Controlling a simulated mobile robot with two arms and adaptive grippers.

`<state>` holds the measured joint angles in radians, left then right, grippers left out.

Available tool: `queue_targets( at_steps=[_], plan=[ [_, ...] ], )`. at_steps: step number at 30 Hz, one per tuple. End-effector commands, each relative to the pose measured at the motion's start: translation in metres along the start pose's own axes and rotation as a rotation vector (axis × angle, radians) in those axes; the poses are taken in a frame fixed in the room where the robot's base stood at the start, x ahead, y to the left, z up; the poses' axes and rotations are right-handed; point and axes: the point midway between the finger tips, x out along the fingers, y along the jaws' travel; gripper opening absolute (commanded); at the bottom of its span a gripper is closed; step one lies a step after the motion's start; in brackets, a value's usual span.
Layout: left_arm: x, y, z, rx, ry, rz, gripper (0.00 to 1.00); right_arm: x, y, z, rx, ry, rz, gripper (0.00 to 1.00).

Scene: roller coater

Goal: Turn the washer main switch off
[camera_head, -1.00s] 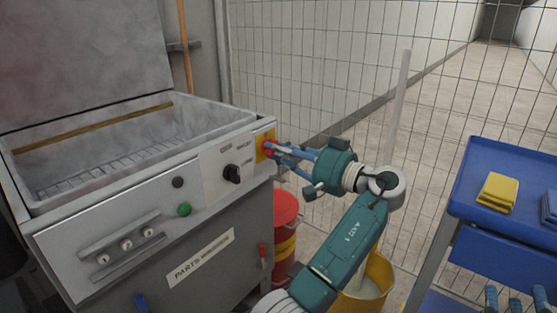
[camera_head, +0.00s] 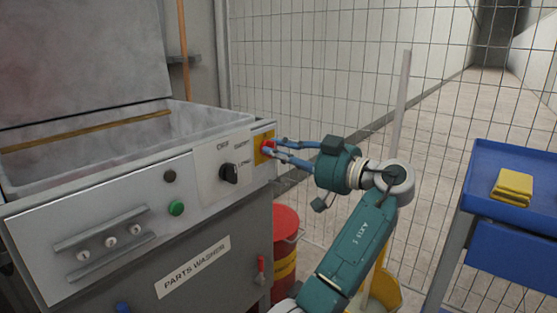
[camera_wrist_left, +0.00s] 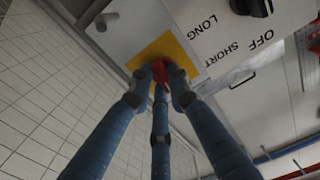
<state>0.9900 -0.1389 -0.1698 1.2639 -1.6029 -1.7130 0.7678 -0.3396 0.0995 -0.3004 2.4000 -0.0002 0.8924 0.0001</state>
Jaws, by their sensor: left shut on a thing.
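The parts washer (camera_head: 224,275) stands at the left with its lid up. Its main switch (camera_head: 266,146) is a red handle on a yellow plate (camera_head: 258,157) at the right end of the front panel. My left gripper (camera_head: 271,148) comes in from the right, shut on the red handle. In the left wrist view, the blue fingers (camera_wrist_left: 160,72) close around the red switch (camera_wrist_left: 174,78) in front of the yellow plate (camera_wrist_left: 163,47). The fingers hide much of the handle, so I cannot tell its exact angle. My right gripper is out of view.
A black dial (camera_head: 229,173) and a green button (camera_head: 176,208) sit left of the switch. A red bin (camera_head: 285,225) and a yellow bucket (camera_head: 385,290) stand on the floor. A blue cart (camera_head: 490,215) with yellow cloths (camera_head: 513,187) is at the right. A mesh fence runs behind.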

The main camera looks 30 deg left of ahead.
Motion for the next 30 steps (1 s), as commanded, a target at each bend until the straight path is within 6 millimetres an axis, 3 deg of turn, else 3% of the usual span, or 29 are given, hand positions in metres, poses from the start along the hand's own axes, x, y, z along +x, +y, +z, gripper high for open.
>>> queue_targets(
  at_steps=[9,24,25,27,30],
  plan=[
    [-0.0006,0.0001,0.0022,-0.106,-0.005,-0.001,0.00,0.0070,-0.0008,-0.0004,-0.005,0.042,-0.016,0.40],
    [-0.0007,0.0001,0.0014,-0.123,-0.005,0.000,0.00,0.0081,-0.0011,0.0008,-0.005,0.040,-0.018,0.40],
    [-0.0007,0.0001,0.0014,-0.123,-0.005,0.000,0.19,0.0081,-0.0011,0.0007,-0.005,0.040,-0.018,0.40],
    [-0.0006,0.0000,0.0013,-0.123,-0.004,-0.001,0.33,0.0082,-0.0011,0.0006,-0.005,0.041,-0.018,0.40],
    [-0.0005,0.0000,0.0008,-0.123,-0.003,0.000,0.36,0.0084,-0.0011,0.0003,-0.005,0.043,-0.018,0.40]
  ],
)
